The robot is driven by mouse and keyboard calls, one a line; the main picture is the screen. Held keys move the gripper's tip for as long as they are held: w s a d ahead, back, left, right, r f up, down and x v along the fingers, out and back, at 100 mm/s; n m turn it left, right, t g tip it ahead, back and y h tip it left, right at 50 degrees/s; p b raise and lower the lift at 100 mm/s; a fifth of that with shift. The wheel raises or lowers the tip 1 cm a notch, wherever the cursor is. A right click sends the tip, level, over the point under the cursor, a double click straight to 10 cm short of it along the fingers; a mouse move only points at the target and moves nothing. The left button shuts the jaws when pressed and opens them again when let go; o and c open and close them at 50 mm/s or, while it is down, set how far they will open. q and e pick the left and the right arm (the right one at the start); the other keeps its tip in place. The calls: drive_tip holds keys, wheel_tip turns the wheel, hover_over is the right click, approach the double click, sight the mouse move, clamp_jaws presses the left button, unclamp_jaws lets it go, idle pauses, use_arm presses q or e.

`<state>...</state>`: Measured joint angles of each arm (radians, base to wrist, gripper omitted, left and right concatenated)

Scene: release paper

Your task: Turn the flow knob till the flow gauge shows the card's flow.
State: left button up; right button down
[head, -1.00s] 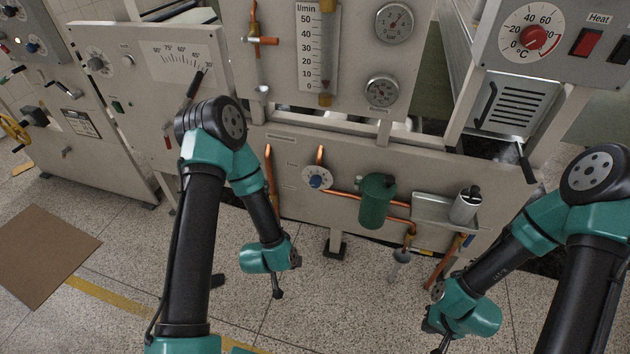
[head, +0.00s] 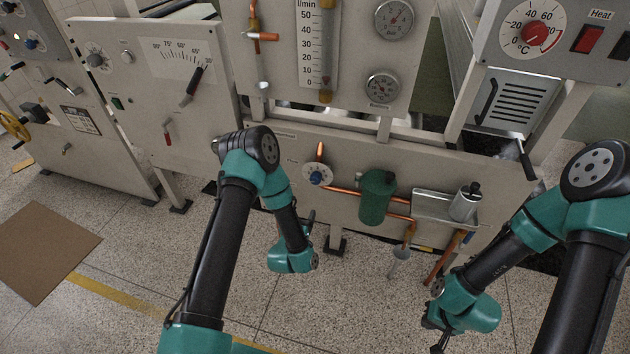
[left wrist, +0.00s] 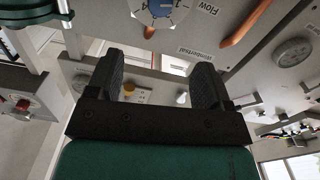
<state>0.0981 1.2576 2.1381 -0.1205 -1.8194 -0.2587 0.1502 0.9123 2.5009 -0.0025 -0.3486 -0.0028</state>
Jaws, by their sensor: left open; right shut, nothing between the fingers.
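The flow knob (head: 317,175) is a blue knob on a white dial, low on the middle panel; in the left wrist view the dial (left wrist: 163,10) shows at the top edge, beside a "Flow" label. The flow gauge (head: 328,45) is an upright l/min tube above it, with a small reddish float near the 0 end. My left gripper (head: 309,221) is below the knob, apart from it; in the left wrist view its fingers (left wrist: 160,85) are open and empty. My right gripper (head: 438,346) is shut and empty at the lower right. I cannot make out a readable flow card.
Copper pipes (head: 345,190) and a green cylinder (head: 377,197) are right of the knob, with a metal shelf (head: 432,207) further right. Two round gauges (head: 393,19) are beside the tube. A cabinet with a lever (head: 190,88) stands left. Open floor lies below the panel.

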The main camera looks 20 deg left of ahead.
sight(315, 181)
use_arm(q)
drive_tip(key=w, duration=1.7)
drive_tip(key=shift+w+d, duration=0.2)
drive_tip(key=shift+w, duration=0.05)
drive_tip(key=shift+c, duration=0.5)
drive_tip(key=c, duration=0.8)
drive_tip(key=shift+c, duration=0.2)
